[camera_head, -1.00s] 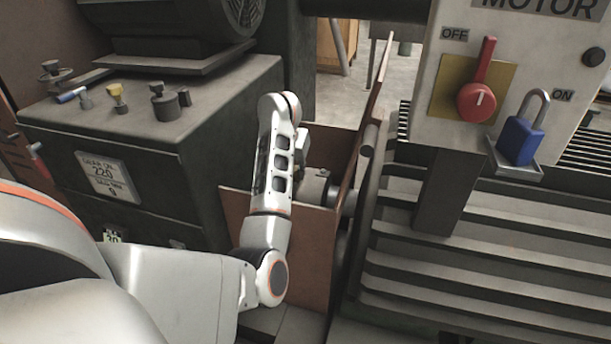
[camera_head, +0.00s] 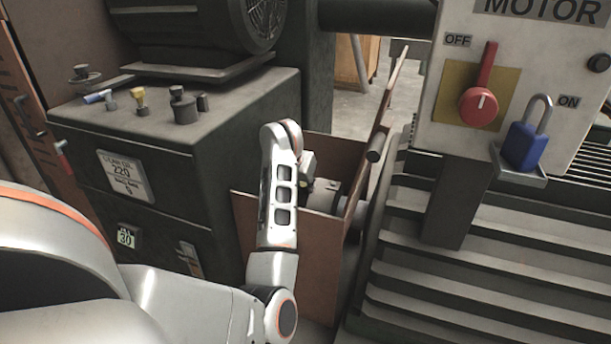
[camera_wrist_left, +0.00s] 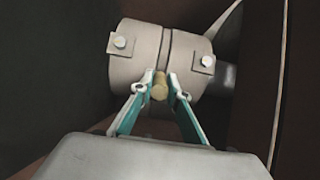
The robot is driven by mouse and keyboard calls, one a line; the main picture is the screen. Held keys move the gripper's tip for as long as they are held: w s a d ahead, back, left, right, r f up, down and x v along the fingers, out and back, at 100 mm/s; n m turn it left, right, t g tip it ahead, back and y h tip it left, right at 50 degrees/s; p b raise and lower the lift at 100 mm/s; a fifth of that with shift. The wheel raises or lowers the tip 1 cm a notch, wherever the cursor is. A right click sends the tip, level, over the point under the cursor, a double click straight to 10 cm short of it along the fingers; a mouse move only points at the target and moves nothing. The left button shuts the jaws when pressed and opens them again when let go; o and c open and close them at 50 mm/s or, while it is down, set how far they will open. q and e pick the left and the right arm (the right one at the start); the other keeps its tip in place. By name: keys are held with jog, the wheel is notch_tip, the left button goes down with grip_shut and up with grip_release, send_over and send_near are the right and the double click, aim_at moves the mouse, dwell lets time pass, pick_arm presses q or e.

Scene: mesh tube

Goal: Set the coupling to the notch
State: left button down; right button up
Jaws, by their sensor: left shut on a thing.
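The coupling (camera_wrist_left: 150,55) is a pale grey cylinder split by a dark seam, with a small bolted block on each side of the seam. A short brass-coloured pin (camera_wrist_left: 159,88) sits at its near side. My left gripper (camera_wrist_left: 160,90) is shut on this pin, its teal-edged fingers close against the coupling. In the head view the coupling (camera_head: 326,194) is partly hidden by my left arm, inside a reddish-brown open-topped guard (camera_head: 300,238). I cannot make out a notch clearly. My right gripper is not in view.
Guard walls stand close around the left gripper. A dark gearbox cabinet (camera_head: 70,150) is to the left.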

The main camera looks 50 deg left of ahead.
pick_arm(q)
jog(key=shift+f, duration=0.2)
jog(key=c, duration=1.9)
grip_release()
jog(key=shift+r, duration=0.15)
jog(key=shift+s+r, duration=0.1)
jog(key=shift+r, duration=0.1)
jog(key=v, duration=1.1)
jog(key=shift+s+d+r, duration=0.15)
jog(key=shift+d+r, duration=0.05)
